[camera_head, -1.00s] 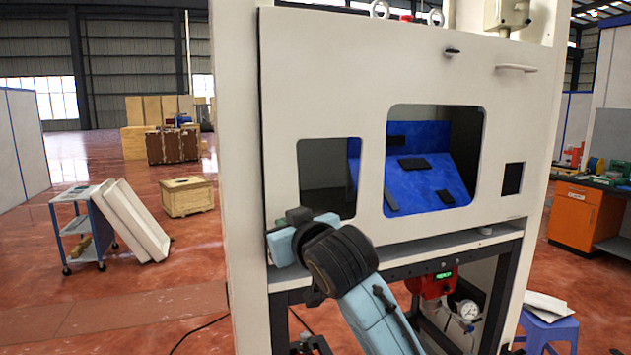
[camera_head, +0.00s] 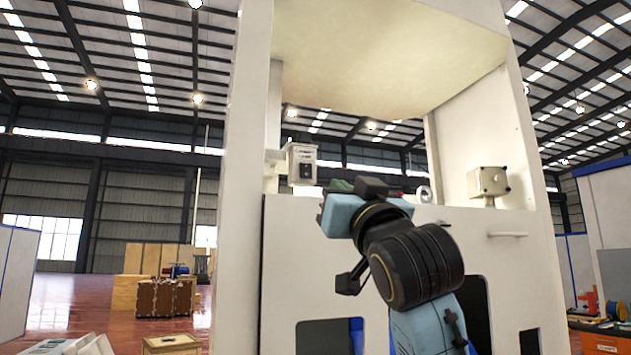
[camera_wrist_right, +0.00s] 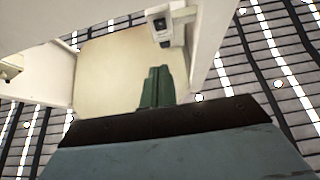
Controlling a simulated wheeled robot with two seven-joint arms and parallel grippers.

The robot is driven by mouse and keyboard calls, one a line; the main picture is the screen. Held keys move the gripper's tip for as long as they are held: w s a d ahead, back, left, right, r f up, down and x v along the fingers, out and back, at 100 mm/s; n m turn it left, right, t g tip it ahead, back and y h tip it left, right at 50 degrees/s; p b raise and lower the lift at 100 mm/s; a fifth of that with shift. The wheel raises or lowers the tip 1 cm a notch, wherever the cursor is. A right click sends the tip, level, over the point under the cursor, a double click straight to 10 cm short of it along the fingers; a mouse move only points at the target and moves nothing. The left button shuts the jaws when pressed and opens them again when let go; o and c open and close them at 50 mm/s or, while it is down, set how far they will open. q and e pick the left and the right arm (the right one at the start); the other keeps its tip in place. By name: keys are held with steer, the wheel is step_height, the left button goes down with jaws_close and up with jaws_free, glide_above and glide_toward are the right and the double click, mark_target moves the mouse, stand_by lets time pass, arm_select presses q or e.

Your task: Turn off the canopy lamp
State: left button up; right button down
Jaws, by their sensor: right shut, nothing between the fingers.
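The canopy (camera_head: 390,50) is a pale panel at the top of the white machine frame, and its underside looks lit. A small grey switch box (camera_head: 302,165) with a dark rocker is mounted at the left post under the canopy. It also shows in the right wrist view (camera_wrist_right: 162,26), above the fingers. My right gripper (camera_head: 340,186) is raised just below and right of the switch box, apart from it as far as I can see. In the right wrist view its green fingers (camera_wrist_right: 157,88) are together and empty. My left gripper is not in view.
A second beige box (camera_head: 487,182) sits on the right side of the frame. A metal ring (camera_head: 424,194) and the white front panel (camera_head: 510,255) with a handle lie behind and right of my arm. Open air surrounds the switch box's front.

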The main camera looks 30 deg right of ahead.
steer(key=p, duration=0.5)
glide_toward(310, 173)
step_height(310, 173, up, 4)
steer(key=w, duration=0.1)
steer(key=w+d+p, duration=0.1)
steer(key=w, duration=0.1)
steer(key=shift+w+f, duration=0.2)
steer(key=shift+w, duration=0.15)
steer(key=shift+w+d+f, duration=0.1)
steer(key=shift+w+f, duration=0.15)
steer(key=shift+w, duration=0.3)
